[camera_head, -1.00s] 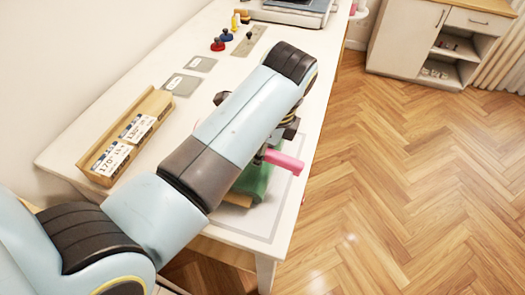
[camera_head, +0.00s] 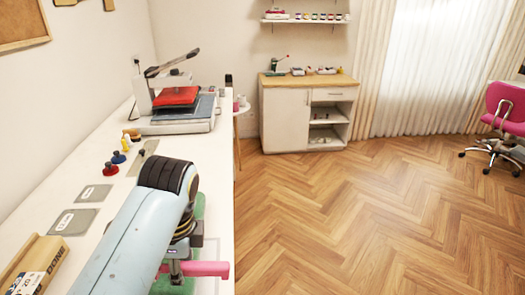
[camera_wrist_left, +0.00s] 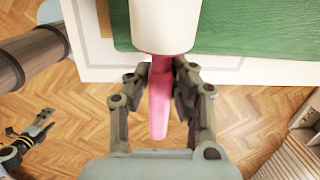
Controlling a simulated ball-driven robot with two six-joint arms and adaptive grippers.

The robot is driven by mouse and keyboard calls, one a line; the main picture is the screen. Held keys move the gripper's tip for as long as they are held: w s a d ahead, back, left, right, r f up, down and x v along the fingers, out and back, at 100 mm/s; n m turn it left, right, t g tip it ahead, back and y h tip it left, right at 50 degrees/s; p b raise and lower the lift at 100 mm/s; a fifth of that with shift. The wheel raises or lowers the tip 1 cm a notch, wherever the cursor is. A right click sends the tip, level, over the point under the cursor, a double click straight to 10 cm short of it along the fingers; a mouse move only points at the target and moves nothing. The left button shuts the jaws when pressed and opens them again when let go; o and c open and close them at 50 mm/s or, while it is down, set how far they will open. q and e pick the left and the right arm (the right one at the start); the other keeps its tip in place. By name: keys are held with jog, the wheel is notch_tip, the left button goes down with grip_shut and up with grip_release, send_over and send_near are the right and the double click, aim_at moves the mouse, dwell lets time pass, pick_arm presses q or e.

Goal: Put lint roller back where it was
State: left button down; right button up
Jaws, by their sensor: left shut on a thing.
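The lint roller has a pink handle (camera_wrist_left: 160,95) and a white roll (camera_wrist_left: 165,25). In the left wrist view my left gripper (camera_wrist_left: 160,82) is shut on the handle, with the white roll beyond the fingers. In the head view the pink handle (camera_head: 205,268) sticks out to the right from my left gripper (camera_head: 178,268), by the table's right edge. The green mat (camera_wrist_left: 240,32) shows beside the roll; I cannot tell if they touch. My right gripper (camera_wrist_left: 32,138) shows small at the lower left of the wrist view; its jaw state is unclear.
On the white table (camera_head: 105,160) are a heat press (camera_head: 178,112), grey plates (camera_head: 74,221), red (camera_head: 110,169) and blue (camera_head: 118,157) knobbed tools, and a wooden box (camera_head: 35,262). A cabinet (camera_head: 285,118) and pink chair (camera_head: 502,105) stand farther off.

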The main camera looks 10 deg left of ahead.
pick_arm(q)
jog(key=s+d+h, duration=0.1)
jog(key=s+d, duration=0.1)
jog(key=shift+s+d+r+h, duration=0.2)
jog(key=shift+s+d+h, duration=0.15)
jog(key=shift+h, duration=0.05)
jog(key=shift+a, duration=0.1)
